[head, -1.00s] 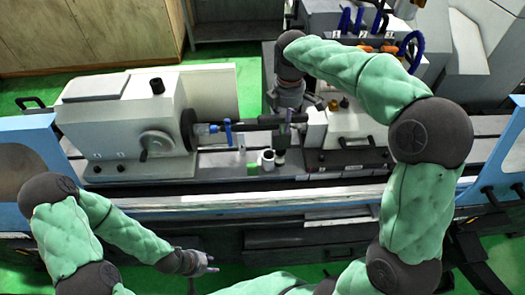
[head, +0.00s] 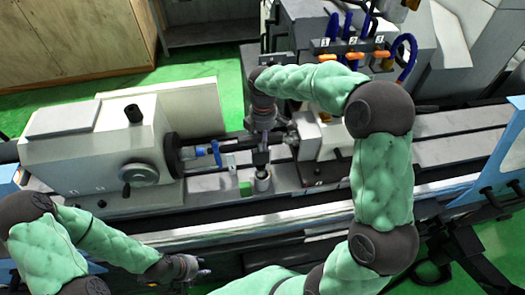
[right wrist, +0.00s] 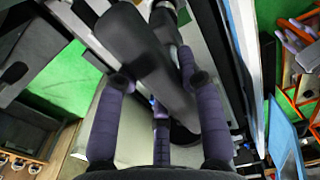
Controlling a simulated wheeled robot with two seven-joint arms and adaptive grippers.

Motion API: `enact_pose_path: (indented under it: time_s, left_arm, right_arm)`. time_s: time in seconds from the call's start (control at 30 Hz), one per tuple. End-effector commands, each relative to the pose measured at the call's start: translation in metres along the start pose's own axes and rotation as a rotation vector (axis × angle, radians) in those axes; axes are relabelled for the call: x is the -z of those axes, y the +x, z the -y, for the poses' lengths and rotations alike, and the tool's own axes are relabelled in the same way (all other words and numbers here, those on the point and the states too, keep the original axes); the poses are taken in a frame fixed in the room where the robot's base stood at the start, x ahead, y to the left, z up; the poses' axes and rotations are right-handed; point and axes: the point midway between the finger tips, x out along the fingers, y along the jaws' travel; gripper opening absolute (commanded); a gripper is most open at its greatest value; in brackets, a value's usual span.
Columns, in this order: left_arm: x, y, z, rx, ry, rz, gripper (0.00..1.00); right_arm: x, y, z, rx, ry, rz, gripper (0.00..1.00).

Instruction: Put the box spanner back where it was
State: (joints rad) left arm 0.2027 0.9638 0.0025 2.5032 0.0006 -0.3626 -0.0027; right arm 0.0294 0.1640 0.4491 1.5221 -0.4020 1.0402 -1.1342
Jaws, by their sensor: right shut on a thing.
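My right gripper (head: 262,138) hangs fingers-down over the machine table, between the grey headstock on the left and the white block on the right. It is shut on the dark box spanner (head: 261,158), which points down. In the right wrist view the dark spanner (right wrist: 150,70) lies between the purple fingers. Its lower end is at the mouth of a small pale cup (head: 263,182); I cannot tell how far inside it is. My left gripper (head: 190,268) is low at the front, away from the spanner; its finger opening is unclear.
The white block (head: 325,135) is close on the right. Hooks with blue hoses (head: 352,50) are behind.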

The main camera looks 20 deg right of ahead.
Motion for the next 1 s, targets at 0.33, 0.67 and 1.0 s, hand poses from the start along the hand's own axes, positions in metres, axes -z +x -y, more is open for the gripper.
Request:
enact_pose_path:
  time_s: [0.33, 0.67, 1.0]
  left_arm:
    - [0.000, -0.003, -0.001, 0.000, 0.000, 0.000, 0.40]
    - [0.000, -0.005, -0.002, 0.000, 0.000, 0.000, 0.40]
    - [0.000, -0.005, -0.002, 0.000, 0.000, 0.000, 0.40]
  right_arm:
    - [0.000, 0.033, -0.001, -0.001, 0.001, -0.001, 0.00]
    - [0.000, 0.071, -0.001, -0.002, 0.001, -0.001, 0.00]
    - [0.000, 0.073, -0.001, -0.001, 0.000, -0.001, 0.62]
